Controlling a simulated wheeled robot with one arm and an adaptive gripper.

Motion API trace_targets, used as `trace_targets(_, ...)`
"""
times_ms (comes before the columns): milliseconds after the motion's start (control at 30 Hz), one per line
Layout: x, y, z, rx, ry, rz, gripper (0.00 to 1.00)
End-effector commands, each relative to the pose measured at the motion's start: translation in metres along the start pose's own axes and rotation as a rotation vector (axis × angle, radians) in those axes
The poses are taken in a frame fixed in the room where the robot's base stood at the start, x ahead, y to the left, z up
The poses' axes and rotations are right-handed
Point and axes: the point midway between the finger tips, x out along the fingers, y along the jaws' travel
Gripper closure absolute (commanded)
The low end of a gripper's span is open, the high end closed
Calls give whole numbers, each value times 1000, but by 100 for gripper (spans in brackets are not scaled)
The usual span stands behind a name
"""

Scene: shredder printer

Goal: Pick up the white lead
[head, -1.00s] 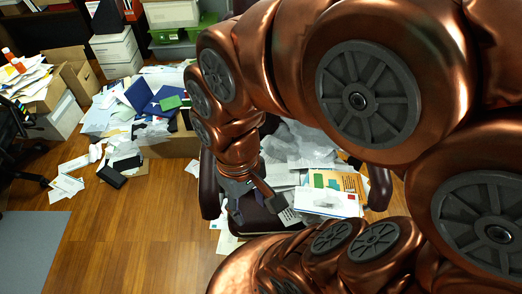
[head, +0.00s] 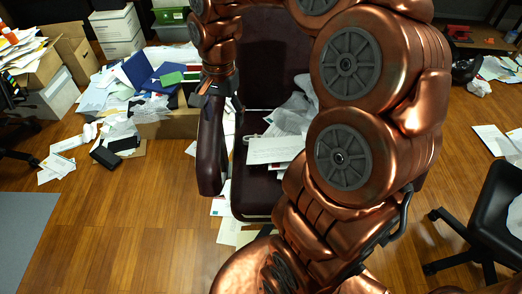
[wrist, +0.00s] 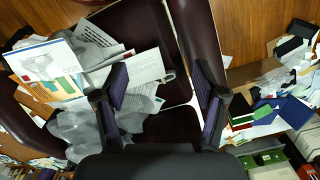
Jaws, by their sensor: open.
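A small, thin pale loop, which may be the white lead (wrist: 168,77), lies at the edge of a white sheet on the dark red chair seat (wrist: 180,122) in the wrist view. It is too small to tell for certain. In the wrist view my gripper (wrist: 161,72) is open and empty, its two fingers spread on either side of the loop's place in the picture, above the chair. In the head view my gripper (head: 218,84) is near the left side of the chair back, its fingers partly unclear.
White sheets (head: 274,150) and crumpled clear plastic (wrist: 85,130) cover part of the seat. The chair's armrest (head: 211,150) stands close to my gripper. Piles of paper and boxes (head: 165,128) lie left. A black chair (head: 500,210) stands right.

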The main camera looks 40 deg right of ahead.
Motion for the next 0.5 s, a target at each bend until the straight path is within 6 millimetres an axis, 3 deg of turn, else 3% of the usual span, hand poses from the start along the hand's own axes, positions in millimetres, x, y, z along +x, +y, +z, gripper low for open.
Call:
trace_targets(33,25,-6,-16,68,-1,-8,29)
trace_targets(233,79,-18,-77,355,4,-28,29)
trace_targets(500,161,-14,-163,771,18,-39,29)
